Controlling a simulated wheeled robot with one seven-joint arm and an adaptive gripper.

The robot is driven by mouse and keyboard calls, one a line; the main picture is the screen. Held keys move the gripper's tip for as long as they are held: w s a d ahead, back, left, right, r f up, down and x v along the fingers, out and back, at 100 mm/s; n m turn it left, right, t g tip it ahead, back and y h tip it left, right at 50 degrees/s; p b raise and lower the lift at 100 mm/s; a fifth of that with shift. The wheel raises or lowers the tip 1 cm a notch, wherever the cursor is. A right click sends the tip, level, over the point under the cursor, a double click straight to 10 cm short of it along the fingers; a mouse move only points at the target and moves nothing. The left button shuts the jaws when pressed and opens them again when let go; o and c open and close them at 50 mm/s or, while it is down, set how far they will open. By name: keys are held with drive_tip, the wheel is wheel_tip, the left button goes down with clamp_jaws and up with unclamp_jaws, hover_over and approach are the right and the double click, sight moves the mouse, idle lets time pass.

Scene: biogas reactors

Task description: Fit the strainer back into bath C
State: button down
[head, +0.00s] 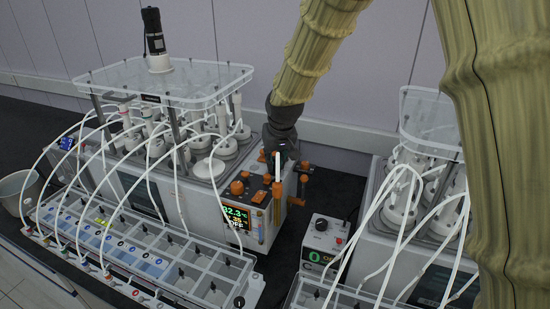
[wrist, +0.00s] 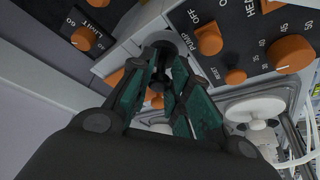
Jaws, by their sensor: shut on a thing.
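My gripper (wrist: 166,62) points down over the top of the bath's control head. Its fingers are closed on a small dark piece, mostly hidden between them, which I take to be the strainer. A grey round rim (wrist: 168,38) shows just beyond the fingertips; I cannot tell whether it belongs to the strainer or to an opening in the bath. In the head view my gripper (head: 283,148) is small and dark above the control head (head: 245,215), whose display reads 32.3. No letter is readable on this bath.
Orange knobs (wrist: 208,39) for pump and heat sit close right of the fingers, a limit knob (wrist: 83,38) at upper left. White-lidded vessels (wrist: 255,108) and tubes are at the right. A box marked C (head: 326,242) and a second bath (head: 405,230) stand right.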

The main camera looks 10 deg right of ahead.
drive_tip(key=c, duration=1.3)
unclamp_jaws()
drive_tip(key=shift+o, duration=0.2)
drive_tip(key=v, duration=1.2)
drive_tip(key=shift+s+f, duration=0.1)
drive_tip(key=shift+f, duration=0.05)
